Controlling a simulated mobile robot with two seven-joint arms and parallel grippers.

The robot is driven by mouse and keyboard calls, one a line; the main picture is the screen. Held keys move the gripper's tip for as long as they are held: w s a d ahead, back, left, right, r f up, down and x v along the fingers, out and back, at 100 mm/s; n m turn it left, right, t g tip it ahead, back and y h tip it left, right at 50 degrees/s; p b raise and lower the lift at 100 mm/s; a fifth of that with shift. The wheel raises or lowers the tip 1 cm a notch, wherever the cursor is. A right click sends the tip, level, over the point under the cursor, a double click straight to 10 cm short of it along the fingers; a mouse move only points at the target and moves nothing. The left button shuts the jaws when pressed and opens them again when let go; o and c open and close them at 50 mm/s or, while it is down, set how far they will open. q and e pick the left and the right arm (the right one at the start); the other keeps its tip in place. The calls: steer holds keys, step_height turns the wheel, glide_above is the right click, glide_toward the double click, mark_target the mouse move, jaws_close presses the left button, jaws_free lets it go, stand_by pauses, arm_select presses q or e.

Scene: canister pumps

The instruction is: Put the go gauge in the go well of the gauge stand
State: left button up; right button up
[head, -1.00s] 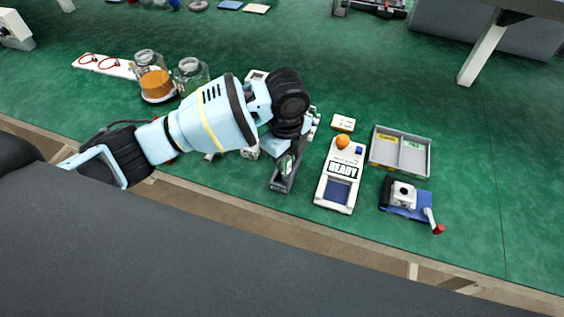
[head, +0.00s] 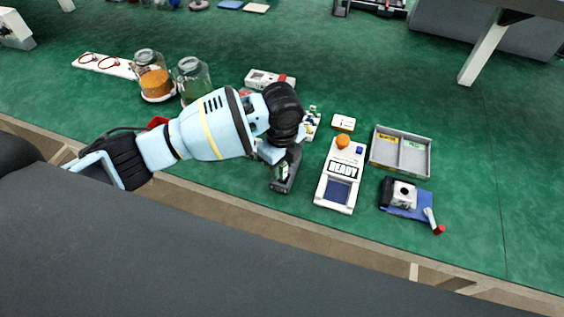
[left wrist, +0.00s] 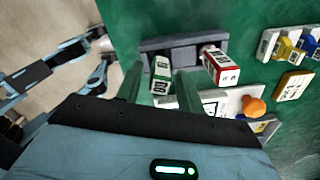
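The grey gauge stand (head: 277,186) lies left of the READY box, partly under my left gripper; it also shows in the left wrist view (left wrist: 183,42). The go gauge, which I take to be the white block with a green label (left wrist: 160,73), stands at the stand's near end, seemingly in its well; its seating depth is unclear. A red and white gauge (left wrist: 219,66) stands at the other end. My left gripper (left wrist: 160,84) is open, its fingers on either side of the green-labelled gauge with visible gaps. My right gripper is not in view.
The READY box (head: 338,190) with an orange button stands right of the stand. Glass jars (head: 192,78) stand at the left.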

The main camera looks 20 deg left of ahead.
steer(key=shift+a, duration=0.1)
arm_select(q)
steer(key=shift+r, duration=0.1)
steer(key=shift+r, duration=0.3)
steer(key=shift+r+p, duration=0.55)
steer(key=shift+r, duration=5.2)
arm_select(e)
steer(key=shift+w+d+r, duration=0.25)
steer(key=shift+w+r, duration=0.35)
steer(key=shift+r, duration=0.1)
